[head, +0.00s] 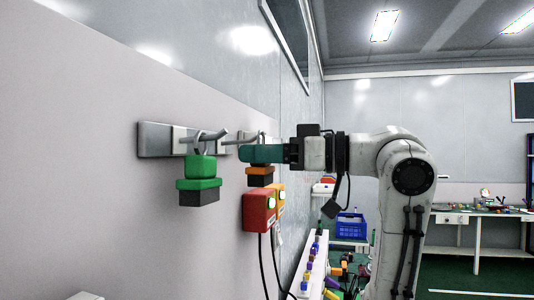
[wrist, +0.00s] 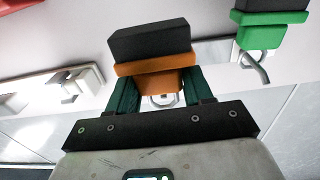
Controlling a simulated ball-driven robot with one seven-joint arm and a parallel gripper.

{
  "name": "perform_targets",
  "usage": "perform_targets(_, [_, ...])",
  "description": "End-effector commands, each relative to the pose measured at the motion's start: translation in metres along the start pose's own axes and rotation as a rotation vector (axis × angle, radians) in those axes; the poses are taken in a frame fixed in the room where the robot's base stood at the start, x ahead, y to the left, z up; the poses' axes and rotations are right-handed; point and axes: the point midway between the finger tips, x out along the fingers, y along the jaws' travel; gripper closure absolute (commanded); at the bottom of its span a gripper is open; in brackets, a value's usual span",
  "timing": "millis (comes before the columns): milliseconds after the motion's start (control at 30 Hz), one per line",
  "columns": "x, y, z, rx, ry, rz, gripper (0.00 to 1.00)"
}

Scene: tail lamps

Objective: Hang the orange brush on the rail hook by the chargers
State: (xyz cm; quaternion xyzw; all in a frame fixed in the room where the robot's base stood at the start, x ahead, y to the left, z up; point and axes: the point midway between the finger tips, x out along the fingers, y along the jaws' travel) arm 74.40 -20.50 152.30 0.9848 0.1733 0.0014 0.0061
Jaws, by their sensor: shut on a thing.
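The orange brush (head: 260,175) has an orange body and a dark bristle block pointing down. My gripper (head: 258,154) has teal fingers and is shut on it. In the wrist view the orange brush (wrist: 152,68) sits between the two fingers, with a pale ring (wrist: 162,100) at its top end. The rail (head: 156,139) is on the left wall, and a hook (head: 248,139) shows just behind my fingers. I cannot tell whether the ring is around this hook.
A green brush (head: 200,170) hangs on the nearer hook (head: 212,136), close to the left of my gripper. Dark cables run down from the chargers. A white shelf (head: 312,270) with small coloured items and a blue crate (head: 345,226) stand farther back.

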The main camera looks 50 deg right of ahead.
Motion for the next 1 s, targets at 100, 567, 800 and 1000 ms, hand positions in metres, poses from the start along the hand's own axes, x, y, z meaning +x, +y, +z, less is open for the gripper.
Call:
perform_targets(100, [0.004, 0.000, 0.000, 0.001, 0.000, -0.001, 0.81])
perform_targets(567, [0.015, 0.000, 0.000, 0.000, 0.000, 0.000, 0.81])
perform_targets(800, [0.015, 0.000, 0.000, 0.000, 0.000, 0.000, 0.81])
perform_targets(1000, [0.015, 0.000, -0.001, 0.000, 0.001, 0.000, 0.81])
